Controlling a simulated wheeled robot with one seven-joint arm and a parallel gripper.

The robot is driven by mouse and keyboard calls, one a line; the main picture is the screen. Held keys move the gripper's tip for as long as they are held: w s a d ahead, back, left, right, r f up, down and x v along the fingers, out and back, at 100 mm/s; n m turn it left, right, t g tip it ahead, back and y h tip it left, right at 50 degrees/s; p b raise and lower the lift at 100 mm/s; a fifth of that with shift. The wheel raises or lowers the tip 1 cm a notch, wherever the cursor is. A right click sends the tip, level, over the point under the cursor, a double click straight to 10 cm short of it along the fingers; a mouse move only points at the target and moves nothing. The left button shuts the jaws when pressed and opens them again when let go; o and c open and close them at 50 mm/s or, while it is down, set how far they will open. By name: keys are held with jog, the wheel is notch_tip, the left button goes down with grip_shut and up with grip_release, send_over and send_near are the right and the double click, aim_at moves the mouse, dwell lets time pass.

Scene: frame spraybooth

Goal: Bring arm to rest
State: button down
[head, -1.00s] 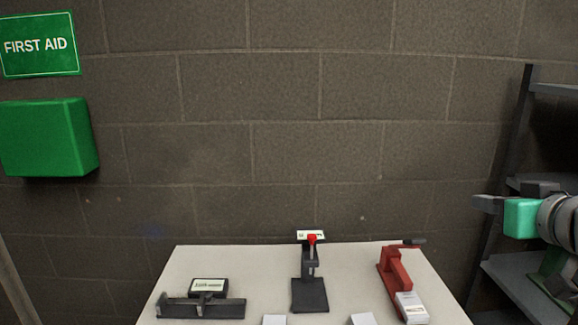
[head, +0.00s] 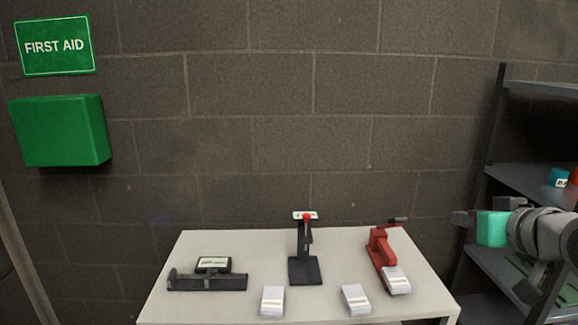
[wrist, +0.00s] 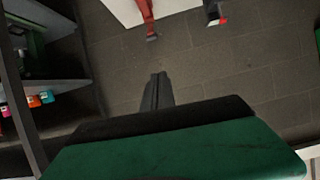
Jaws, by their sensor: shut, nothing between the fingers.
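My gripper (head: 464,219) is at the right of the head view, pointing left, to the right of the white table and in front of the grey shelf. Its dark fingers are together and hold nothing. In the wrist view the closed fingers (wrist: 157,92) stick out past the green and black gripper body, over bare floor or wall. My arm reaches in from the right edge of the head view.
The white table (head: 345,262) bears a red press (head: 381,246), a dark press (head: 304,268), a dark fixture (head: 207,283) and white card stacks (head: 272,301). The grey shelf (head: 530,180) stands close behind my arm. A green first-aid box (head: 60,130) hangs on the left wall.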

jog(key=a+f+g+y, duration=0.15)
jog(key=a+f, duration=0.25)
jog(key=f, duration=0.4)
jog(key=a+f+g+h, duration=0.1)
jog(key=a+f+g, duration=0.2)
jog(key=a+f, duration=0.3)
jog(key=s+a+f+g, duration=0.2)
jog(key=s+f, duration=0.3)
jog(key=f, duration=0.4)
jog(key=s+a+f+g+h+b, duration=0.1)
jog(key=s+a+f+g, duration=0.2)
jog(key=s+a+f, duration=0.2)
notch_tip(320, 180, down, 4)
jog(key=shift+s+r+b, duration=0.1)
jog(key=shift+s+b, duration=0.2)
jog(key=shift+s, duration=0.2)
jog(key=shift+d+g, duration=0.1)
jog(key=shift+g, duration=0.15)
